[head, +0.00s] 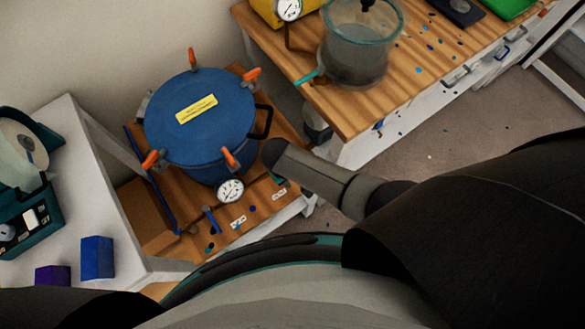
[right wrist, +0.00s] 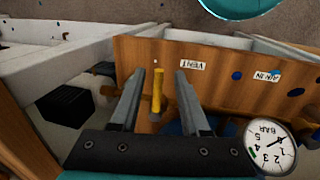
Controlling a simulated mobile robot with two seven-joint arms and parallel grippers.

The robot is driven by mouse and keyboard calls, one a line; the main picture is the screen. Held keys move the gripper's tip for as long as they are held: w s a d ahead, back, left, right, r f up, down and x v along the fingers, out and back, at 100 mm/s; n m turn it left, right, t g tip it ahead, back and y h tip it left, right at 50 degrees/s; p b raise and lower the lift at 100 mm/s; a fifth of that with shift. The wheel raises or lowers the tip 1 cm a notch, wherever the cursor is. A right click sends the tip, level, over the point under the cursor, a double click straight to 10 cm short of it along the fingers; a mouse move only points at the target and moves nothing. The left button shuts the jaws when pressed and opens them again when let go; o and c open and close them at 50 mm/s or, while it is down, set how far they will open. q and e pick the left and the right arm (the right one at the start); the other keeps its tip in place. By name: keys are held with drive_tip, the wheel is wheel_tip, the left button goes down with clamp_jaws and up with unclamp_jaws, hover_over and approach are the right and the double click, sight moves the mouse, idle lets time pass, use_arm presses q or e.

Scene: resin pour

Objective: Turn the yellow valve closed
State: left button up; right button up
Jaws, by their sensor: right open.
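The yellow valve (right wrist: 157,90) shows in the right wrist view as a narrow upright lever in front of a wooden panel. My right gripper (right wrist: 158,74) is open, with one finger on each side of the lever. I see gaps between the lever and both fingers. The valve cannot be made out in the head view, where my right arm reaches in beside the blue pressure pot (head: 198,118). The pot has orange clamps and a yellow label on its lid. My left gripper is not in view.
A pressure gauge (head: 230,191) sits by the pot; it also shows in the right wrist view (right wrist: 270,148). A VENT label (right wrist: 192,65) is on the wooden panel. A glass vessel (head: 355,45) stands on the bench at upper right. Blue (head: 97,257) and purple (head: 53,275) blocks are at left.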

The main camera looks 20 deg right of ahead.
wheel_tip(320, 180, up, 15)
drive_tip(key=s+a+p, duration=0.1)
drive_tip(key=a+p, duration=0.1)
drive_tip(key=p, duration=0.3)
drive_tip(key=shift+a, duration=0.4)
